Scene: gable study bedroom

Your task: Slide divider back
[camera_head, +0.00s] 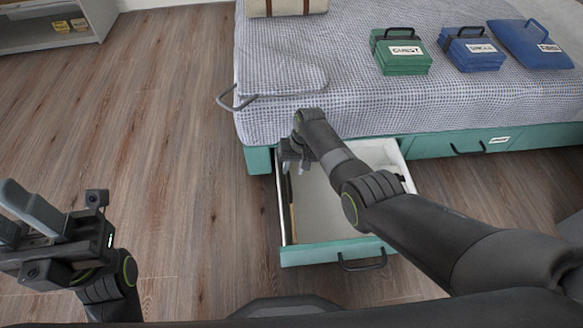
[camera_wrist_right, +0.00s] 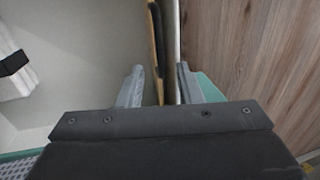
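The open drawer (camera_head: 333,254) has a teal front and a pale inside, and it sticks out from under the bed. The divider (camera_head: 292,222) is a thin wooden strip near the drawer's left wall. In the right wrist view the divider (camera_wrist_right: 153,45) has a dark stripe and runs close beside the drawer's side wall. My right gripper (camera_head: 294,172) reaches into the drawer's left side. In its wrist view the fingers (camera_wrist_right: 159,85) are apart, with the divider between them; contact is not clear. My left gripper (camera_head: 14,210) is away from the drawer, its fingers apart and empty.
The bed (camera_head: 290,80) stands behind the drawer, with a green case (camera_head: 402,58) and blue cases (camera_head: 472,50) on it. A white item with a black band (camera_wrist_right: 15,70) lies in the drawer. Wooden floor (camera_head: 170,150) is clear at left.

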